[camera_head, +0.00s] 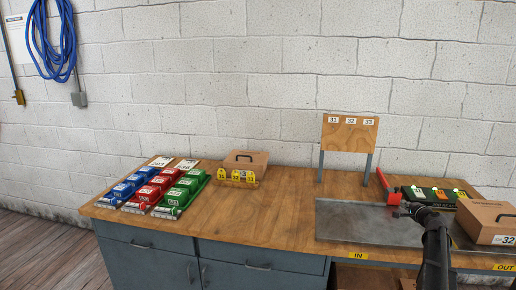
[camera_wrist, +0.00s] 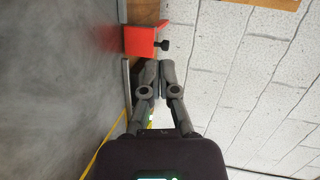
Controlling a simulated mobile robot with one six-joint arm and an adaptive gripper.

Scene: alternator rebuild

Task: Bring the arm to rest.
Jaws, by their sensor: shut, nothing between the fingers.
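My gripper (camera_head: 402,211) is over the right part of the workbench, above the grey metal plate (camera_head: 350,222), in the head view. In the wrist view my gripper (camera_wrist: 158,75) has its two fingers together with nothing between them. My dark arm rises from the lower right of the head view. A red bracket-like piece (camera_head: 385,188) stands just beyond my gripper; a red piece with a black knob (camera_wrist: 142,40) shows ahead of the fingertips in the wrist view.
A numbered wooden board (camera_head: 349,135) stands behind. The bench middle (camera_head: 275,205) is clear.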

